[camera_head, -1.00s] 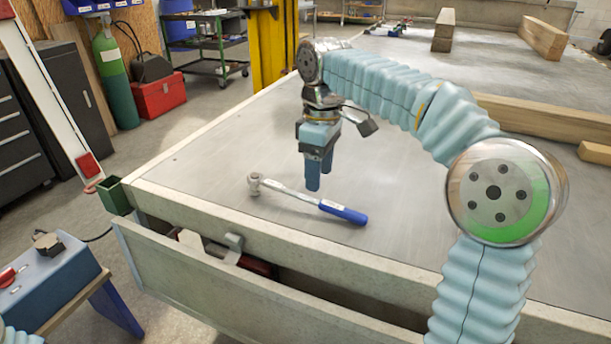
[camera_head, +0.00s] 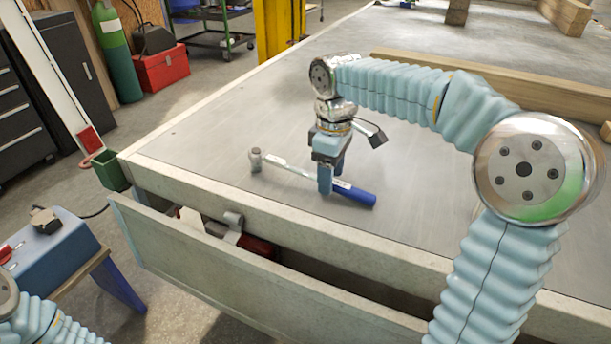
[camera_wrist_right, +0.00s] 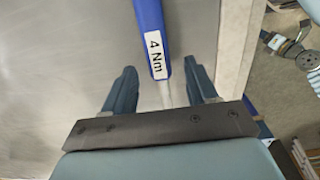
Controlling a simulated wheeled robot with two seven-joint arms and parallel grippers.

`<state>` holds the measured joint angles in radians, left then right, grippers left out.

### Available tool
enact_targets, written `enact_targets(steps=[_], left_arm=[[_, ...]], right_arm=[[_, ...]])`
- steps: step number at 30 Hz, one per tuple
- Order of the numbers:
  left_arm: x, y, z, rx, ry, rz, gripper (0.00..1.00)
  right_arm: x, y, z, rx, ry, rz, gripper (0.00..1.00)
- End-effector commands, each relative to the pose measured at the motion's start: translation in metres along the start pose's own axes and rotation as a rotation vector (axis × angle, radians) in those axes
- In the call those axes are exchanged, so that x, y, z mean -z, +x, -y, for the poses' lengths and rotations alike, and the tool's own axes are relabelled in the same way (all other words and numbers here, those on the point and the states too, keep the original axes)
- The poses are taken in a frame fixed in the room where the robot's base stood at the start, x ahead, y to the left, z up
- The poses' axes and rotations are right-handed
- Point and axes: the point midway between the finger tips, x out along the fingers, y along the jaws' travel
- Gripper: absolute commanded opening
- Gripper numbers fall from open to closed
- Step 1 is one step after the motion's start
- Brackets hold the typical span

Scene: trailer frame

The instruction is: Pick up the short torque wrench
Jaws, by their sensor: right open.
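The short torque wrench (camera_head: 355,193) lies on the grey trailer bed, with its blue handle at the right and its metal head at the left. My right gripper (camera_head: 329,186) points down at the middle of the wrench, where the shaft meets the handle. In the right wrist view the wrench's blue handle (camera_wrist_right: 151,30) carries a "4 Nm" label, and its shaft runs between the open fingers of the right gripper (camera_wrist_right: 163,85). The fingers stand apart on either side, with nothing gripped.
The trailer bed (camera_head: 215,135) is clear around the wrench. Its raised front edge (camera_head: 200,188) and hinged side panel (camera_head: 220,270) are close in front. Wooden beams (camera_head: 475,85) lie farther back. A blue box (camera_head: 50,255) stands at the lower left.

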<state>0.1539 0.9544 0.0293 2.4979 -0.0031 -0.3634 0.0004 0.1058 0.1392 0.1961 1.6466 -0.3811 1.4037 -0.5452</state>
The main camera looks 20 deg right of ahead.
Motion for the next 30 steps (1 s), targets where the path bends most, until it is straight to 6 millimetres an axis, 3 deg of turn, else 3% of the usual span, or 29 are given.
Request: enact_targets(steps=[4,11,23,30], left_arm=[[0.0,0.002,0.001,0.0,0.0,0.0,0.43],[0.0,0.002,0.001,0.0,0.0,0.0,0.43],[0.0,0.002,0.001,0.0,0.0,0.0,0.43],[0.0,0.002,0.001,0.0,0.0,0.0,0.43]], right_arm=[[0.0,0.018,0.0,0.001,0.0,0.001,0.57],[0.0,0.02,0.0,0.0,0.0,0.0,0.57],[0.0,0.02,0.0,0.0,0.0,0.0,0.0],[0.0,0.019,0.0,-0.001,0.0,-0.002,0.0]])
